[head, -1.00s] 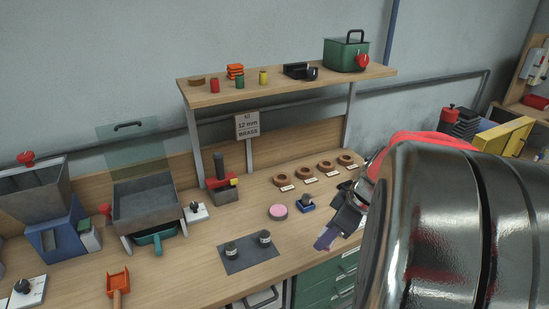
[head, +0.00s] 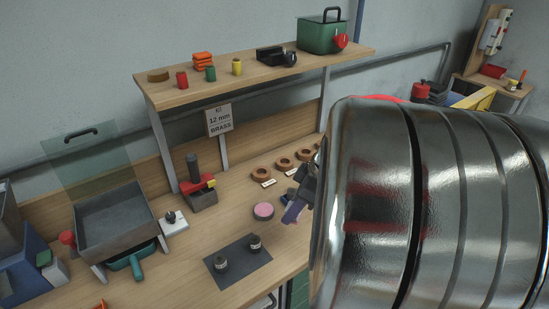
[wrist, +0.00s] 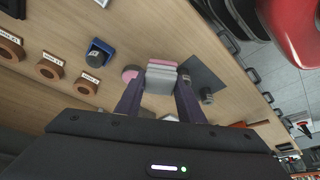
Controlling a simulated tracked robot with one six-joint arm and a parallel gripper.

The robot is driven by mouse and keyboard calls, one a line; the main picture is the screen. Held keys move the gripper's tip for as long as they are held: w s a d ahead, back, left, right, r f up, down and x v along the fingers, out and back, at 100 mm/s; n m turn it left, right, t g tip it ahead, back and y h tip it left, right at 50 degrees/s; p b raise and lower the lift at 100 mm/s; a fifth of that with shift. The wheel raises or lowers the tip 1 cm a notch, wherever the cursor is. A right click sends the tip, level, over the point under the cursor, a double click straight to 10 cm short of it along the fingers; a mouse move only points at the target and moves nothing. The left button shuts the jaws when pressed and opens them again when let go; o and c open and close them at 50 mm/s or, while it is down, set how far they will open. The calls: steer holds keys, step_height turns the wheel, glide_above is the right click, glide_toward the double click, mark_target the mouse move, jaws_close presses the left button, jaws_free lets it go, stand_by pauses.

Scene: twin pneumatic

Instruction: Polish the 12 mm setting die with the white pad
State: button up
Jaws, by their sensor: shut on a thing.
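My gripper (wrist: 159,100) is shut on a pale block with pinkish bands, which looks like the white pad (wrist: 160,78). In the head view a purple finger of my gripper (head: 293,212) shows right of the pink round tin; the held pad cannot be made out there. Two short dark cylinders with pale bands, apparently the setting dies, stand upright on a dark mat (head: 238,278): a left one (head: 220,264) and a right one (head: 254,243). One die (wrist: 208,96) also shows in the wrist view, right of the gripper. I cannot read which is 12 mm.
The pink round tin (head: 263,211) lies behind the mat. A blue block (wrist: 98,54) and labelled brown rings (wrist: 49,69) sit nearby. A sign (head: 219,119) reads 12 mm brass. A shelf (head: 255,75) overhangs the bench back.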

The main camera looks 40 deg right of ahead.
steer(key=shift+w, duration=0.1)
steer(key=w+d+r+m+h, duration=0.2)
steer(key=w+d+m, duration=0.4)
steer(key=w+d, duration=0.3)
steer(key=shift+d+r+m+t+h, duration=0.15)
steer(key=shift+r+m+t+h, duration=0.15)
steer(key=shift+r, duration=0.2)
steer(key=shift+w+f, duration=0.1)
